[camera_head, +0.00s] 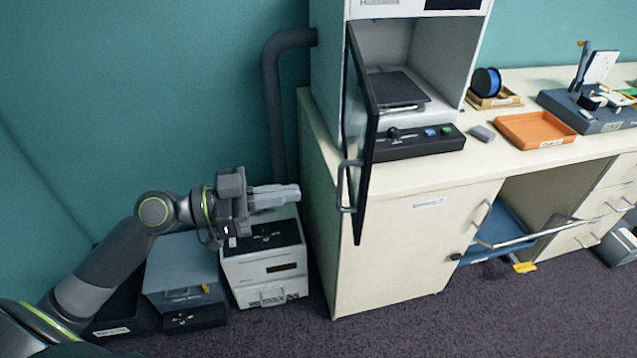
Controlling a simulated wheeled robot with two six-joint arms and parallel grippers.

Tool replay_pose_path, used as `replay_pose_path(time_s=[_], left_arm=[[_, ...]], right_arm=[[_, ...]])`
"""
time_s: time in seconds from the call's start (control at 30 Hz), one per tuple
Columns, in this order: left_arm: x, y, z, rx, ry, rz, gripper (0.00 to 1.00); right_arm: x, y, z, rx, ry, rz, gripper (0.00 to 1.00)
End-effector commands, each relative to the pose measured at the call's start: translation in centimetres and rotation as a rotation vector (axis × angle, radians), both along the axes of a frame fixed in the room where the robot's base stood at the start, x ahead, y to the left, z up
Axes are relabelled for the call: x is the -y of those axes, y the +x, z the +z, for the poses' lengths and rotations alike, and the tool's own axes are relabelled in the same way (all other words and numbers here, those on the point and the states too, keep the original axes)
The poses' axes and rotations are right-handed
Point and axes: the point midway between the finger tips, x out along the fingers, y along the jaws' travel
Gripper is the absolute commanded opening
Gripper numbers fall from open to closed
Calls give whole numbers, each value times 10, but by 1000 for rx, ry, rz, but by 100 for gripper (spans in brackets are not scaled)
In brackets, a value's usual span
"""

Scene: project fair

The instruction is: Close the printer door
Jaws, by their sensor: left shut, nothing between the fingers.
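The printer (326,72) is a tall white cabinet with an open chamber at the left end of the bench. Its dark-framed door (358,130) is swung open toward me, past the bench's front edge, seen nearly edge-on. The door's handle (344,187) is on the door's left face, low down. A black print plate (398,89) lies inside the chamber. My left gripper (297,196) is shut and empty, to the left of the handle and apart from it, pointing right. My right gripper is not in view.
The bench (417,240) bears a control panel (418,143), an orange tray (535,130), a blue spool (487,82) and a tool board (608,115). A white box unit (266,283) stands on the floor below my left gripper. A grey pipe (273,105) runs down the wall.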

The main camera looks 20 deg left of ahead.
Motion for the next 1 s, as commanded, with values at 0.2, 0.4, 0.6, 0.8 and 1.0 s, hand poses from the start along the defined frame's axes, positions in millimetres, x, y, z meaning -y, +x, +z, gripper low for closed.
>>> replay_pose_path(time_s=[0.2,0.4,0.6,0.8,1.0], left_arm=[[16,10,3,1,-5,1,0],[31,20,3,-1,-6,1,0],[43,28,2,0,-4,1,0],[50,32,0,-1,-2,0,0],[51,33,-1,-1,0,0,0]], right_arm=[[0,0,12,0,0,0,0],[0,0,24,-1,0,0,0],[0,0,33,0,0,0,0],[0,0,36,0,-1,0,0],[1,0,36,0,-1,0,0]])
